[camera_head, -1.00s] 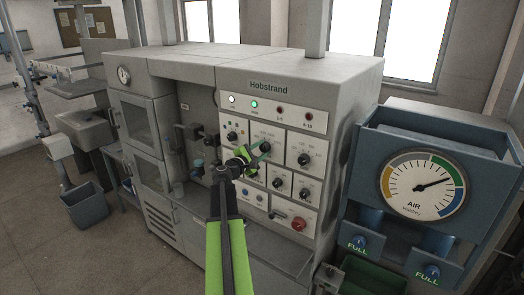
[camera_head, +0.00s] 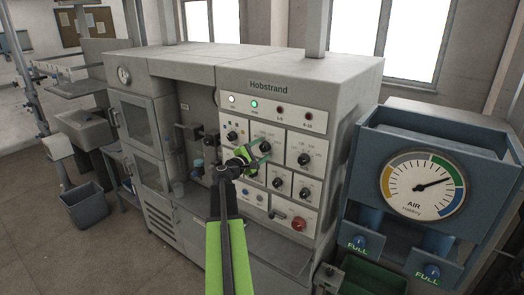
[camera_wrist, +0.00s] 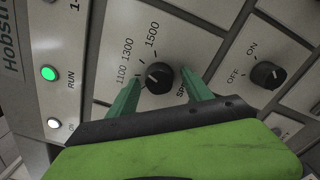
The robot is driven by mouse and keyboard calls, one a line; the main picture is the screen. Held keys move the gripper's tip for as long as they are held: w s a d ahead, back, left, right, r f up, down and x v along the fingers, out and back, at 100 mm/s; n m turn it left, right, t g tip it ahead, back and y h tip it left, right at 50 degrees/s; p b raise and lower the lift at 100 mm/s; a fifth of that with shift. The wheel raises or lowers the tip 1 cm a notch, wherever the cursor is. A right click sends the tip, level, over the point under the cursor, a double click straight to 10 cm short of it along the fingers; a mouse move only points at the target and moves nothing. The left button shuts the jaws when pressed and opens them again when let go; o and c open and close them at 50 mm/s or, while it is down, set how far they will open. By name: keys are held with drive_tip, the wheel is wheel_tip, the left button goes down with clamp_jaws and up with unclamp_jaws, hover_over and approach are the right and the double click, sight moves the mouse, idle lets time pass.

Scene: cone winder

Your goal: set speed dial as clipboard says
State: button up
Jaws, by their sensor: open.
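The black speed dial (camera_wrist: 160,78) sits on a pale panel in the wrist view, beside the marks 1100, 1300 and 1500. A light mark shows on its left side, toward the 1100 end; the exact setting is hard to read. Its printed name is partly hidden by my gripper. My gripper (camera_wrist: 161,93) is open, with one green finger on each side of the dial; I cannot tell whether they touch it. In the head view, my gripper (camera_head: 258,160) is at the machine's front panel and partly covers that area. No readable clipboard shows.
An OFF/ON dial (camera_wrist: 267,74) is beside the speed panel. A lit green RUN lamp (camera_wrist: 48,73) is on the lamp strip. A red knob (camera_head: 298,224) is low on the machine (camera_head: 352,85). A blue unit with an AIR gauge (camera_head: 422,186) stands to the right.

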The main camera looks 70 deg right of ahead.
drive_tip(key=v, duration=1.7)
drive_tip(key=shift+a, duration=0.2)
